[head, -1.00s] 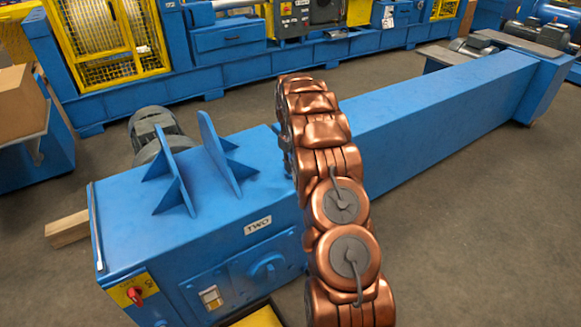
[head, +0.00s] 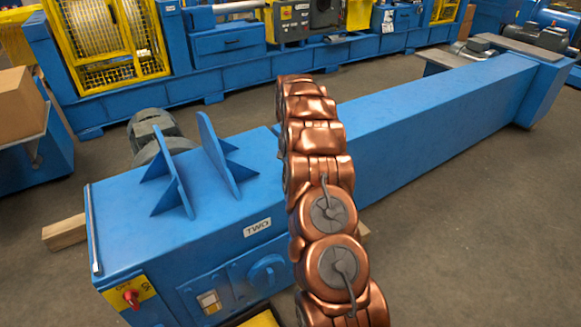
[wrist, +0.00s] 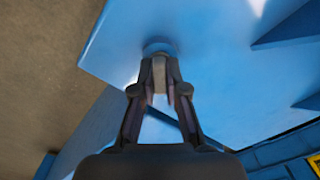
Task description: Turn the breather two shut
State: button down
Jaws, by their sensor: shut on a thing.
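The blue housing (head: 130,225) labelled TWO (head: 257,227) stands at the left centre of the head view. In the wrist view, a small round blue piece, which I take to be the breather two (wrist: 158,46), sits at the edge of a blue surface (wrist: 115,45). My gripper (wrist: 160,72) is shut on it, with its fingertips close together at its near side. The fingers hide part of it, and its turn position cannot be read. In the head view my copper-coloured arm hides the gripper and the breather.
A long blue beam (head: 430,125) runs from the housing to the back right. Grey floor at the right is free.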

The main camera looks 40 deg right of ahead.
jog(key=m, duration=0.4)
jog(key=shift+m, duration=0.3)
jog(key=shift+r+m+b, duration=0.1)
jog(key=shift+m+b, duration=0.3)
jog(key=shift+m, duration=1.5)
jog(key=c, duration=1.2)
grip_release()
notch_tip(320, 180, up, 12)
